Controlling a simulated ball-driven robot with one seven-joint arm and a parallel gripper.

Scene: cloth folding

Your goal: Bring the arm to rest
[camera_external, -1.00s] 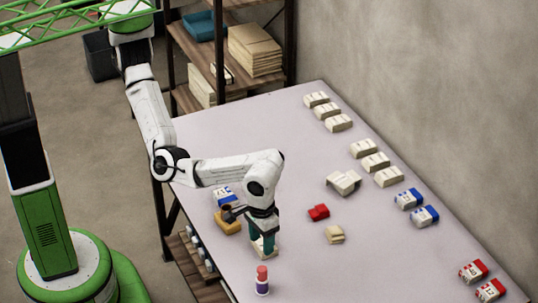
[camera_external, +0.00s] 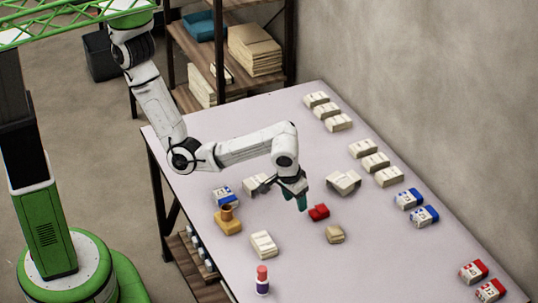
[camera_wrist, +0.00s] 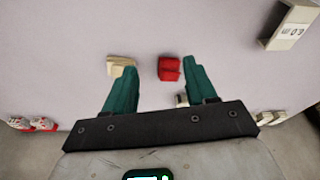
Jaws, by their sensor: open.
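My gripper (camera_external: 294,203) hangs above the middle of the table, fingers pointing down. In the wrist view my gripper (camera_wrist: 160,68) has its two green fingers spread wide with nothing held between them. A folded white cloth (camera_external: 264,244) lies on the table to the lower left of my gripper, apart from it. A small red folded piece (camera_external: 318,212) lies just right of the fingers; it also shows in the wrist view (camera_wrist: 169,69). A beige piece (camera_external: 334,234) lies below it and shows in the wrist view (camera_wrist: 120,61), partly behind the left finger.
A white bundle (camera_external: 343,182) lies right of my gripper. A blue-and-white piece (camera_external: 226,197) and a tan block (camera_external: 227,226) with a brown cup lie left. A red-capped bottle (camera_external: 262,281) stands near the front. Several folded pieces line the wall side of the table (camera_external: 440,270).

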